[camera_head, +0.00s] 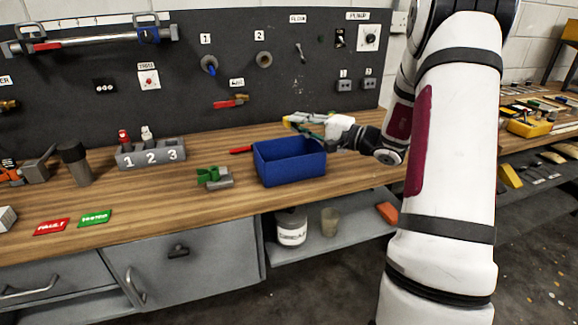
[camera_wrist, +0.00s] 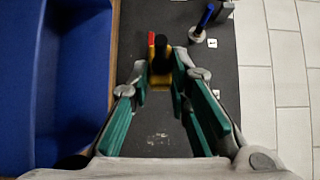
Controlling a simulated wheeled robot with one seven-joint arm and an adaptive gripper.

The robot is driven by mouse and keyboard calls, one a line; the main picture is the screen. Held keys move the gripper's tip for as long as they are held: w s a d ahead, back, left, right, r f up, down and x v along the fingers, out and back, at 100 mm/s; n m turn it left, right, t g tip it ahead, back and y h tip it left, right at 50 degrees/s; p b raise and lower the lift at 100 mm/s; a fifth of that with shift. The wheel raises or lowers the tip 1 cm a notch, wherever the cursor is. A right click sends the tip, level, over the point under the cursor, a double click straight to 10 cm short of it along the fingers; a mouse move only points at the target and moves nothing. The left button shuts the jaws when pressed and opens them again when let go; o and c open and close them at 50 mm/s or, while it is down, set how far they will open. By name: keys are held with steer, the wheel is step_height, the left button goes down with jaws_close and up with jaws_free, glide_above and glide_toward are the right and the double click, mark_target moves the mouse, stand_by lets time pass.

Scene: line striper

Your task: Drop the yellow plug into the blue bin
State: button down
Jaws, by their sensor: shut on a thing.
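The yellow plug (camera_head: 289,122) is at the tip of my gripper (camera_head: 301,125), which is shut on it. In the wrist view the plug (camera_wrist: 160,77) sits between the ends of the green finger pads, with a dark cylindrical part above it. The blue bin (camera_head: 289,167) stands on the wooden bench, its top open. In the head view my gripper and the plug appear just above the bin's back rim. The blue bin (camera_wrist: 75,75) fills the left of the wrist view. Its floor is mostly hidden in the head view.
A green and grey clamp-like part (camera_head: 214,178) lies left of the bin. A red marker-like stick (camera_head: 240,150) lies behind it. A numbered grey holder (camera_head: 150,154) stands farther left. The dark tool board (camera_head: 285,75) rises behind the bench.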

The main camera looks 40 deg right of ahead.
steer(key=shift+f, duration=0.35)
steer(key=c, duration=1.4)
jaws_free()
steer(key=v, duration=1.2)
